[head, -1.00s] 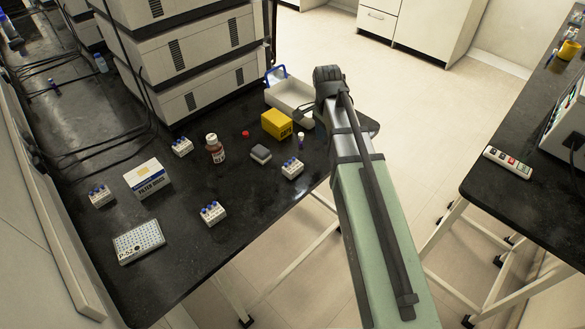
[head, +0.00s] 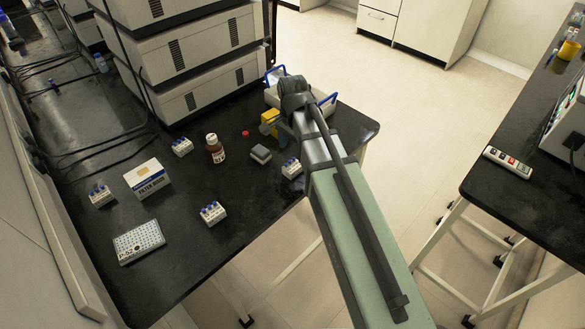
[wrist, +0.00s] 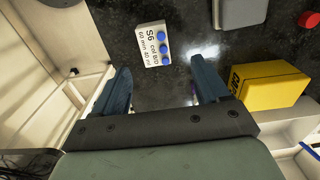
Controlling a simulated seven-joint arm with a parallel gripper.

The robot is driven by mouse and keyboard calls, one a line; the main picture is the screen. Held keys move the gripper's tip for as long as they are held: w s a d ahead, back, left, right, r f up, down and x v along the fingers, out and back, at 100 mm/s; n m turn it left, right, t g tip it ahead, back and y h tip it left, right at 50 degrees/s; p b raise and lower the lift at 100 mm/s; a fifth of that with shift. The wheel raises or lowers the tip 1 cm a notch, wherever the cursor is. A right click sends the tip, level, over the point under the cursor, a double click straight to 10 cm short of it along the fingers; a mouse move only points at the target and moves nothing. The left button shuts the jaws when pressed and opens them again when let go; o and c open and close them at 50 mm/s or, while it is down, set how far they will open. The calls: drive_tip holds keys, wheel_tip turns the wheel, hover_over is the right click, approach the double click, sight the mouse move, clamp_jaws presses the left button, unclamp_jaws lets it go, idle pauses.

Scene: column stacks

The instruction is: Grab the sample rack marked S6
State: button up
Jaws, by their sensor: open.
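The sample rack marked S6 (wrist: 150,46) is a small white block with blue caps along one side. In the wrist view it stands on the black bench, beyond my fingertips and nearly centred between them. It appears to be the rack near the bench's front edge in the head view (head: 291,168), partly beside my arm; its label is not readable there. My gripper (wrist: 165,72) is open and empty, with its two blue fingers spread, apart from the rack. In the head view my arm largely hides the gripper.
A yellow box (wrist: 268,86) is close to the right finger. A grey box (head: 261,154), red cap (head: 245,134) and brown bottle (head: 215,148) stand nearby. Other similar racks (head: 213,213) stand farther left. A white tray (head: 268,97) with blue handles is behind.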

sight(294, 165)
drive_tip(key=shift+s+d+f, duration=0.1)
drive_tip(key=shift+s+f, duration=0.05)
drive_tip(key=shift+f, duration=1.65)
drive_tip(key=shift+s+d+f, duration=0.1)
drive_tip(key=shift+f, duration=1.7)
drive_tip(key=shift+c, duration=0.4)
drive_tip(key=c, duration=1.1)
